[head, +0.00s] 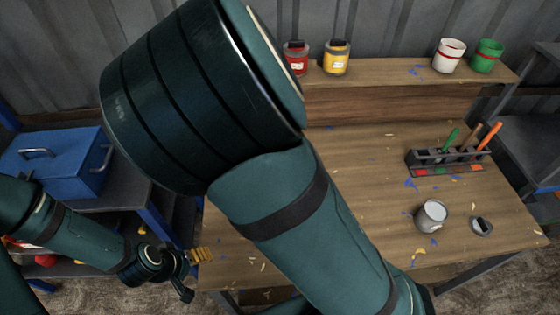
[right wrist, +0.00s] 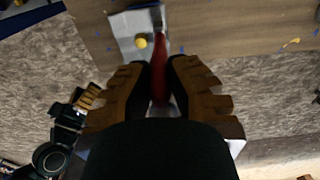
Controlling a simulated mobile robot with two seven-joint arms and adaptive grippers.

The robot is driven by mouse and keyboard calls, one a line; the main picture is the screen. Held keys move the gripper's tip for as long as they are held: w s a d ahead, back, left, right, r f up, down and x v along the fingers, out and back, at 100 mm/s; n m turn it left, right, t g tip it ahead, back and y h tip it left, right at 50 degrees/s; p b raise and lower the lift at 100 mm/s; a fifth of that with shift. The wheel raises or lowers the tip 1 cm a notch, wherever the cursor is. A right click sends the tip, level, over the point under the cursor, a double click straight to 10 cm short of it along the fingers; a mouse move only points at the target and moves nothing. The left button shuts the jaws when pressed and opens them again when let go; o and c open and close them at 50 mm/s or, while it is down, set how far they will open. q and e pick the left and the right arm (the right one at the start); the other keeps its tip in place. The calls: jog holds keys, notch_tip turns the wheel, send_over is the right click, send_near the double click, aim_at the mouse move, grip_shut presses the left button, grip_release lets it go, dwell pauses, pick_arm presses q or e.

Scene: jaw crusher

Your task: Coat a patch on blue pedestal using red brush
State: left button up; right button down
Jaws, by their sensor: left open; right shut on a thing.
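My right gripper (right wrist: 160,72) is shut on the red brush (right wrist: 160,55), whose red handle runs between the fingers in the right wrist view. The brush's far end lies over a pale grey sheet-like surface with a round yellow thing (right wrist: 141,43); I cannot tell if they touch. My right arm crosses the head view and hides its gripper and the brush there. My left gripper (head: 196,274) is open and empty, low at the table's left edge. I cannot make out a blue pedestal in either view.
The wooden table (head: 350,160) holds a brush rack (head: 445,168), an open white can (head: 432,215) and a lid (head: 481,226). A red pot (head: 296,60), yellow pot (head: 337,59), white pot (head: 449,56) and green pot (head: 487,57) stand on the shelf. A blue toolbox (head: 60,160) stands left.

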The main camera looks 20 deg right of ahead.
jog(key=shift+f, duration=0.55)
dwell(0.7)
jog(key=shift+s, duration=0.1)
jog(key=shift+s+a+r+p, duration=0.2)
jog(key=shift+s+p, duration=0.2)
jog(key=shift+s, duration=0.25)
jog(key=shift+w+d+f, duration=0.15)
jog(key=shift+w+d, duration=0.1)
jog(key=shift+w, duration=0.55)
dwell(1.0)
